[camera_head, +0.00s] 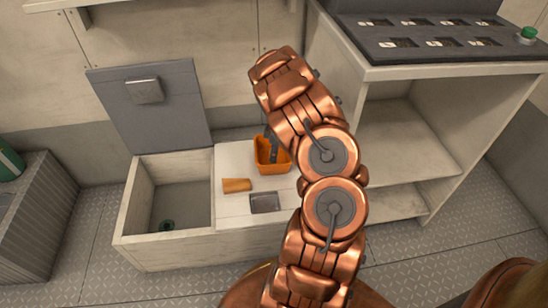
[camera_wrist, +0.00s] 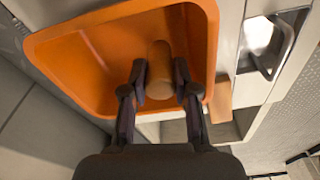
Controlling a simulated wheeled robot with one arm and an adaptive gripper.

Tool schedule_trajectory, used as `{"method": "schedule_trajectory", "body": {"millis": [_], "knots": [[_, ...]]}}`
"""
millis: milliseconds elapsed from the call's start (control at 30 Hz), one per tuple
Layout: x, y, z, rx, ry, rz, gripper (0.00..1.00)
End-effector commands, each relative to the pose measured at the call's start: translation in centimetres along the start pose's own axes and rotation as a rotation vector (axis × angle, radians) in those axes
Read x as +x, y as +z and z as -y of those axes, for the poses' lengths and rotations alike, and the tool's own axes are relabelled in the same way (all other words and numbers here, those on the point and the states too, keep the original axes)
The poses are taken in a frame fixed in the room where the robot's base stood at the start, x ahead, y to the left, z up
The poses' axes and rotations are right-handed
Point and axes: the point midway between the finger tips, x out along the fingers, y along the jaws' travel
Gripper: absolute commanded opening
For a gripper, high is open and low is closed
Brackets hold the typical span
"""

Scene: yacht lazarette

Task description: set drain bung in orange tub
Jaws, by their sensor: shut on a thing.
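The orange tub (camera_head: 261,164) stands on the white top beside the open bin; it fills much of the wrist view (camera_wrist: 75,60). My gripper (camera_wrist: 160,80) is shut on a tan-brown cylinder, seemingly the drain bung (camera_wrist: 160,65), with one dark finger on each side. The bung is within the tub's outline in the wrist view. I cannot tell whether it touches the tub floor. In the head view my gripper (camera_head: 272,146) reaches down into the tub, partly hidden by my arm, and the bung is not clearly visible.
A wooden block (camera_head: 237,185) and a grey rectangular recessed fitting (camera_head: 265,202) are on the white top near the tub. Shelves (camera_head: 400,145) stand right.

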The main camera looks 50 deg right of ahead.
Motion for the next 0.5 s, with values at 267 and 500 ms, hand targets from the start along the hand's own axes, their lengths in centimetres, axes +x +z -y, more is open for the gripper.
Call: {"method": "schedule_trajectory", "body": {"millis": [267,500], "knots": [[1.69,0.21,-0.07,0.0,0.003,0.001,0.05],[1.97,0.26,-0.05,0.001,0.002,0.001,0.05]]}}
